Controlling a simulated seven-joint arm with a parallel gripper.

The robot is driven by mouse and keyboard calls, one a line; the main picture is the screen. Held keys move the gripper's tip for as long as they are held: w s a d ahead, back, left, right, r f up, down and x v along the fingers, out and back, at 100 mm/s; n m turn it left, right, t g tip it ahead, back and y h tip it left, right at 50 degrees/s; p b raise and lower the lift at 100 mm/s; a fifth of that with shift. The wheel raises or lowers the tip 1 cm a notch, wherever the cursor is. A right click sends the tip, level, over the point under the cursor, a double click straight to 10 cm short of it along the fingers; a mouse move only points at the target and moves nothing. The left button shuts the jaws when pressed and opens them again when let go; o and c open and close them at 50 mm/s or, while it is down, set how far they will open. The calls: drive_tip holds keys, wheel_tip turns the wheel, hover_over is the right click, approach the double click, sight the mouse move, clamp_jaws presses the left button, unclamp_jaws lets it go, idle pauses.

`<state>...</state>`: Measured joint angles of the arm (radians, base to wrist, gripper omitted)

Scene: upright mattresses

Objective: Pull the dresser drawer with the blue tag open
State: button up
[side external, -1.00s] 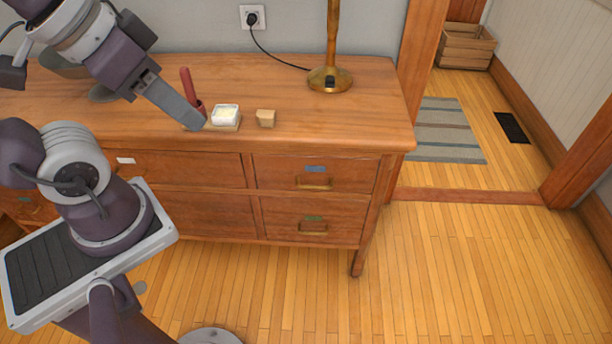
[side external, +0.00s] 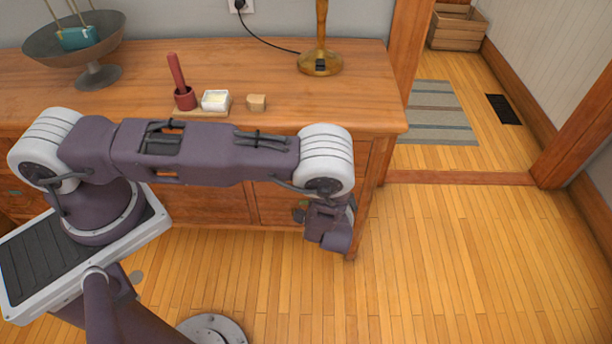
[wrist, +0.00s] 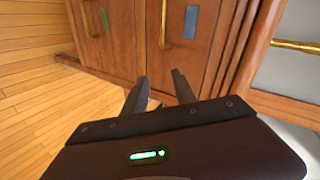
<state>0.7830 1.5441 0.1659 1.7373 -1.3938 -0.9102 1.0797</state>
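The wrist view shows the dresser front turned on its side. The blue tag (wrist: 192,22) sits on a wooden drawer front beside its brass handle (wrist: 164,24). That drawer looks shut. My gripper (wrist: 160,82) is open and empty, its two dark fingers apart and pointing at the dresser front, clear of the handle. A drawer with a green tag (wrist: 104,18) and its own handle (wrist: 86,18) is to the left in that view. In the side view my arm hides the blue tag and its handle, and my wrist hangs in front of the dresser's right end.
The floor (side external: 460,250) right of the dresser is clear.

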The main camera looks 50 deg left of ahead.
drive_tip(key=s+a+f+m+t+y, duration=0.2)
drive_tip(key=s+a+f+m+y, duration=0.15)
drive_tip(key=s+a, duration=0.2)
drive_tip(key=x, duration=0.8)
drive_tip(key=shift+n+h, duration=0.35)
drive_tip(key=shift+d, duration=0.1)
clamp_jaws()
idle(0.4)
